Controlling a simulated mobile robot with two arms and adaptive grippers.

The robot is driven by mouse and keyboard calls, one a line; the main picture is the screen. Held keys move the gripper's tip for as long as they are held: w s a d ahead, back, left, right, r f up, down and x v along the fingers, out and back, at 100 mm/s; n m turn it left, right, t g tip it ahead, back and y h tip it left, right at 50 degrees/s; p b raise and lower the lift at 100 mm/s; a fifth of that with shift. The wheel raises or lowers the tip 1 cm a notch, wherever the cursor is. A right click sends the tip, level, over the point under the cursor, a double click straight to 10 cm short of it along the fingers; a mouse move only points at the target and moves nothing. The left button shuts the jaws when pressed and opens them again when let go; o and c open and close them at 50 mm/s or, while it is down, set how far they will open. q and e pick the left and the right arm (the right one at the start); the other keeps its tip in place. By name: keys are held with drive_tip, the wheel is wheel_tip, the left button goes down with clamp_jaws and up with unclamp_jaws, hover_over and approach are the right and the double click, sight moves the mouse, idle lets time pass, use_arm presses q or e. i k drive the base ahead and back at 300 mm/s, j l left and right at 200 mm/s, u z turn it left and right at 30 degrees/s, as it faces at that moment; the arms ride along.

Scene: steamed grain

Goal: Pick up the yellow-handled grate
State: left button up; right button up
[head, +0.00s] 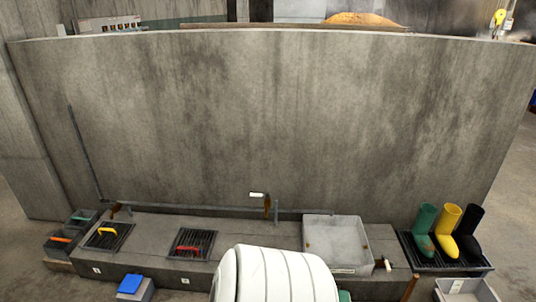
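The yellow-handled grate (119,239) is a dark slatted square near the left end of the low concrete ledge in the head view. Its short yellow handle (107,231) stands on its top. A similar dark grate (203,239) with a red handle (188,249) lies to its right on the same ledge. Neither of my grippers is in view, and nothing is seen touching the yellow-handled grate.
The concrete ledge (152,225) runs along a tall concrete wall (290,120). Dark bins (57,249) stand left of the grates. A grey basin (335,241) is farther right, then green, yellow and black boots (449,230). A blue-topped box (131,285) stands in front.

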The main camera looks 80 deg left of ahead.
sight(100, 229)
drive_tip(key=u, duration=4.1)
drive_tip(key=i+j, duration=0.15)
drive_tip(key=i, duration=0.2)
drive_tip(key=i+j, duration=0.2)
drive_tip(key=i, duration=0.2)
